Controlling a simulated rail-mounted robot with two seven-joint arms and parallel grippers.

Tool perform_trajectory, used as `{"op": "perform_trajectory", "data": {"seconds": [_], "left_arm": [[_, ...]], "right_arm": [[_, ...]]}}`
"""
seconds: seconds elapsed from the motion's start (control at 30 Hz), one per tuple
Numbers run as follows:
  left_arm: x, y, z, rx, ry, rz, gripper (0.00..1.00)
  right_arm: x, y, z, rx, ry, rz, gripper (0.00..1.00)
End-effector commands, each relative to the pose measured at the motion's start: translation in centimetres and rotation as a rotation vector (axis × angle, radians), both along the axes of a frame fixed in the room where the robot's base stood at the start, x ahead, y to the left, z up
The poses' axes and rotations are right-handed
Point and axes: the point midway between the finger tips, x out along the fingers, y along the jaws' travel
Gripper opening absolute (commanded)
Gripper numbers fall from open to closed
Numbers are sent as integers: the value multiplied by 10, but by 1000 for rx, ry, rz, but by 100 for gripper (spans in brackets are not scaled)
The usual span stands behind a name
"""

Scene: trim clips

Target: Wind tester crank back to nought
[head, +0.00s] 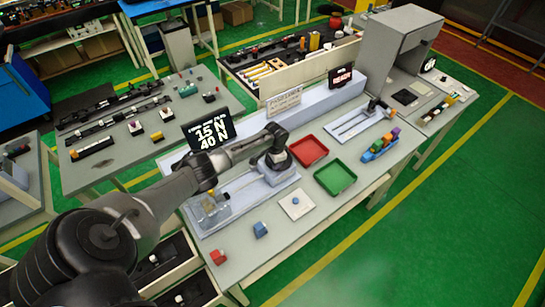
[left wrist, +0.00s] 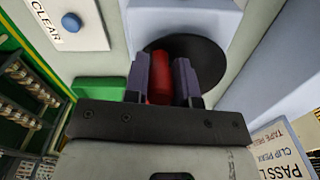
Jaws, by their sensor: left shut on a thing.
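The tester (head: 235,192) is a pale blue-grey bench unit on the near table, with a clear guard at its left end. A black display (head: 209,131) behind it reads 15 N and 40 N. In the left wrist view, the crank's black disc (left wrist: 205,52) carries a red handle (left wrist: 159,62). My left gripper (left wrist: 164,82) is shut on this handle, one finger on each side. In the head view my left gripper (head: 278,162) is at the tester's right end, where it hides most of the crank. My right gripper is not in view.
A red tray (head: 308,151) and a green tray (head: 335,177) lie right of the gripper. A white plate (head: 297,204) with a blue button, marked CLEAR in the wrist view, lies in front. A sign (head: 283,103) stands behind.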

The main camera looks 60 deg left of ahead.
Motion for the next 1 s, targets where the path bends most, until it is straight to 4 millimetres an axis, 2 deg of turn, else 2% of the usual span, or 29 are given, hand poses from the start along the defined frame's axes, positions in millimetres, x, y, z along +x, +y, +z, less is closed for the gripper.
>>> {"op": "perform_trajectory", "data": {"seconds": [0.1, 0.4, 0.7, 1.0], "left_arm": [[5, -6, 4, -4, -1, 112, 1], [15, -14, 2, -5, -1, 397, 1], [26, -17, 1, -4, -1, 663, 1], [34, -18, 0, -2, -2, 856, 1]], "right_arm": [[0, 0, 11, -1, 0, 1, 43], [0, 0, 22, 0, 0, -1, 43], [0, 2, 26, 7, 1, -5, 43], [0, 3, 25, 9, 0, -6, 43]]}}
